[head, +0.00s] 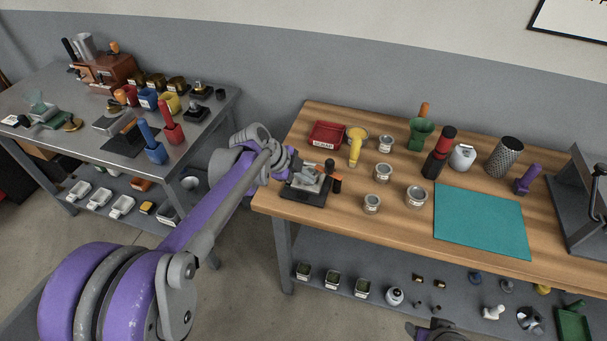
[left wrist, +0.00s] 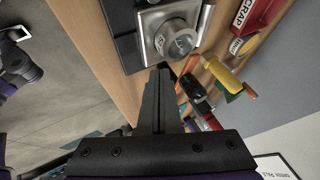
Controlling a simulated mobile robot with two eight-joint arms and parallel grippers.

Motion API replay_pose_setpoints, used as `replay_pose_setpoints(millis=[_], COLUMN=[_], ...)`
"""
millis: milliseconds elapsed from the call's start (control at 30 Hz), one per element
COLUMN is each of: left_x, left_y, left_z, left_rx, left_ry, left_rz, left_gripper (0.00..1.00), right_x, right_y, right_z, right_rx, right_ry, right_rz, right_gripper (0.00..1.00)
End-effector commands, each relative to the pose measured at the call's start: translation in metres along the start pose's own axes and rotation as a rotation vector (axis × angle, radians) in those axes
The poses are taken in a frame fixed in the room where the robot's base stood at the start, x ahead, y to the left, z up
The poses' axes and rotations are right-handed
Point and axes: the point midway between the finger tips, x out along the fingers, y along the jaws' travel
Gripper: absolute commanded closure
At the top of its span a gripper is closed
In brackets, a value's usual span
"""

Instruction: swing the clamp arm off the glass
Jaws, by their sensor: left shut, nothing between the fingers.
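The clamp fixture (head: 306,193) sits at the left end of the wooden bench, on a black base. In the left wrist view its pale square plate (left wrist: 153,22) carries a round grey metal piece (left wrist: 178,40). I cannot make out the glass or separate the clamp arm clearly. My right gripper's fingers do not show clearly.
A red scrap tray (head: 326,134), a yellow-handled tool (head: 355,150) and several small tins stand right of the fixture. A teal mat (head: 482,221) leaves clear room on the bench. A metal table (head: 60,95) with roasting tools stands left, across a gap.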

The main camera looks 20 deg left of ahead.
Motion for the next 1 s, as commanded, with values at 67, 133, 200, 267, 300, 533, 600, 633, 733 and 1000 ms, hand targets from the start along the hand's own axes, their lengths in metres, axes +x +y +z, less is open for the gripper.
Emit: replay_pose_setpoints(millis=[67,133,200,267,300,533,600,633,733,1000], left_x=[0.001,-0.012,-0.031,-0.045,-0.053,-0.089,-0.094,-0.096,-0.098,-0.098], left_y=[0.001,0.001,-0.001,-0.002,-0.002,-0.004,-0.005,-0.005,-0.005,-0.005], left_z=[-0.005,-0.004,-0.003,-0.002,-0.002,0.001,0.001,0.001,0.001,0.001], left_rx=[0.001,-0.003,-0.005,-0.003,-0.004,-0.002,-0.002,-0.001,-0.001,-0.001], left_ry=[0.001,-0.001,-0.002,-0.001,-0.001,0.0,0.0,0.0,0.001,0.001], left_rz=[0.0,-0.002,-0.003,-0.002,-0.002,-0.001,-0.001,-0.001,-0.001,0.0], left_gripper=[1.0,1.0,1.0,1.0,1.0,1.0,1.0,1.0,1.0,1.0], right_x=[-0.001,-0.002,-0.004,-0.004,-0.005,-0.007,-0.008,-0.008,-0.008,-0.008], right_y=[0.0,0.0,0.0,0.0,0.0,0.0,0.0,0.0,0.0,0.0], right_z=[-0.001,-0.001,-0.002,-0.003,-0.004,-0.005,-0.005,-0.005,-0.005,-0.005], right_rx=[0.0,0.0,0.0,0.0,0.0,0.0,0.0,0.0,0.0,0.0], right_ry=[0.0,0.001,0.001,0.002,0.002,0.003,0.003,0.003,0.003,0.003], right_rz=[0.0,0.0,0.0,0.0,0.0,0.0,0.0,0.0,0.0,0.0], right_gripper=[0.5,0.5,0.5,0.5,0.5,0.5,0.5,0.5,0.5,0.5])
